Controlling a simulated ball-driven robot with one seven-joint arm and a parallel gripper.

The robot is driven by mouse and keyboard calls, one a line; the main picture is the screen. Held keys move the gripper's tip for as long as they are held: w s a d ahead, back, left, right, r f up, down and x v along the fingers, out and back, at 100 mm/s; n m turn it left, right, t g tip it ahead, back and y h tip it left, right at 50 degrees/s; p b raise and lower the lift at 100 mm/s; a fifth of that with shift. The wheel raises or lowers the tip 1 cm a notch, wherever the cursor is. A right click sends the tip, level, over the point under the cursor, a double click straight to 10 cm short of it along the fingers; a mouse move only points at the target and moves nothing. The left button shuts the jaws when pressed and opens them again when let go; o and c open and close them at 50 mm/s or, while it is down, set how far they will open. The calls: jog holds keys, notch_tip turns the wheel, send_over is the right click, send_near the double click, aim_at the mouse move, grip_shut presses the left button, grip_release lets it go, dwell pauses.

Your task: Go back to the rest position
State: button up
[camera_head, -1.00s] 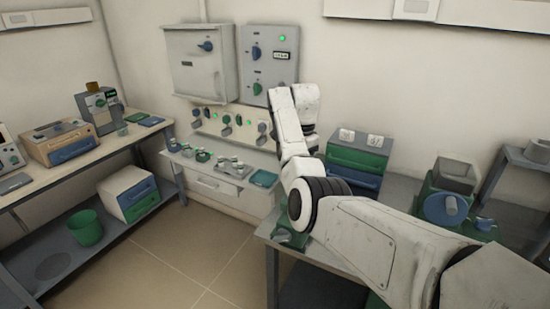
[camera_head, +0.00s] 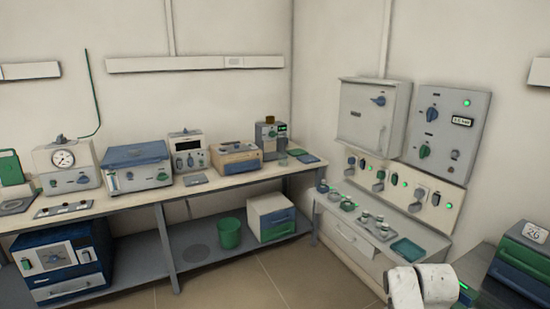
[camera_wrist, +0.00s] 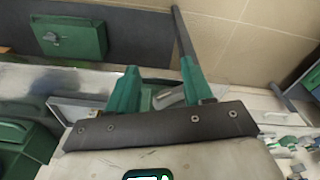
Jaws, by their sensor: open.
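My gripper (camera_wrist: 160,80) shows in the wrist view with its two green fingers spread apart. It is open, and no object is clearly held between the fingers. A grey metal piece shows behind the gap, and I cannot tell what it is. In the head view only a white part of my arm shows at the lower right edge, beside the low bench. My gripper is not clearly visible there.
A long bench with instruments runs along the left wall. A green bucket (camera_head: 230,233) stands on its lower shelf. Floor between is clear.

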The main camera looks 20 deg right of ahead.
jog(key=s+a+f+n+t+y, duration=0.1)
jog(key=s+a+f+n, duration=0.2)
jog(key=s+a+n, duration=0.9)
jog(key=s+a, duration=0.8)
jog(key=a, duration=0.2)
jog(key=shift+s+f+n, duration=0.2)
jog(key=shift+s+n, duration=0.05)
jog(key=shift+n, duration=0.15)
jog(key=shift+c, duration=0.3)
